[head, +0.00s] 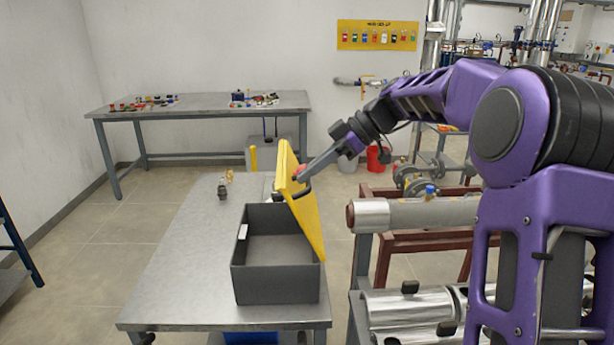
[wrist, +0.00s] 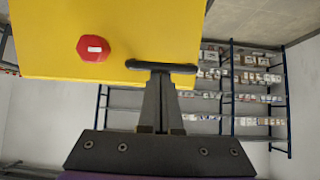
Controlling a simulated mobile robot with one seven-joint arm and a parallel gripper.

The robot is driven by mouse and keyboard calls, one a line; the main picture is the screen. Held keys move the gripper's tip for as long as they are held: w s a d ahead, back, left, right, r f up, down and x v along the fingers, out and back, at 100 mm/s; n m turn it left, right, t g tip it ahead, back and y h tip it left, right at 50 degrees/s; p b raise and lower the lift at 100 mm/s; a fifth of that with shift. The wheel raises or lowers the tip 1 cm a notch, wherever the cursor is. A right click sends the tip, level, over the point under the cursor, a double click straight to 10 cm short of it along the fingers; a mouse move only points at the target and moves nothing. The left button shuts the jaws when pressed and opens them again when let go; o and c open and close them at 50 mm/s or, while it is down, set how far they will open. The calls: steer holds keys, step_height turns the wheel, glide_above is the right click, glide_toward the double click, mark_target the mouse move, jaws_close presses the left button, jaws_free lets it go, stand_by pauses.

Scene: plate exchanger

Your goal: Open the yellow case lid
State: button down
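The grey case (head: 276,287) sits open on the metal table in the head view, and its inside looks empty. Its yellow lid (head: 309,221) stands raised, nearly upright, along the right side of the case, its upper part leaning left. In the wrist view the yellow lid (wrist: 40,40) fills the upper left, with a red knob (wrist: 93,48) and a black handle (wrist: 185,68). My gripper (wrist: 161,74) is at the handle, its fingers close together and apparently shut on it. In the head view my gripper (head: 301,180) reaches the lid from the right.
The metal table (head: 185,270) has free room left of the case. Small fittings (head: 223,190) stand behind the case. A large pipe (head: 415,214) on a red-brown frame is to the right, below my arm. A workbench (head: 200,108) with small parts stands at the back wall.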

steer(key=d+f+y+b, duration=0.2)
steer(key=d+y+b, duration=0.3)
steer(key=d, duration=0.6)
steer(key=shift+d+b, duration=0.25)
steer(key=shift+b, duration=0.45)
steer(key=shift+d, duration=0.15)
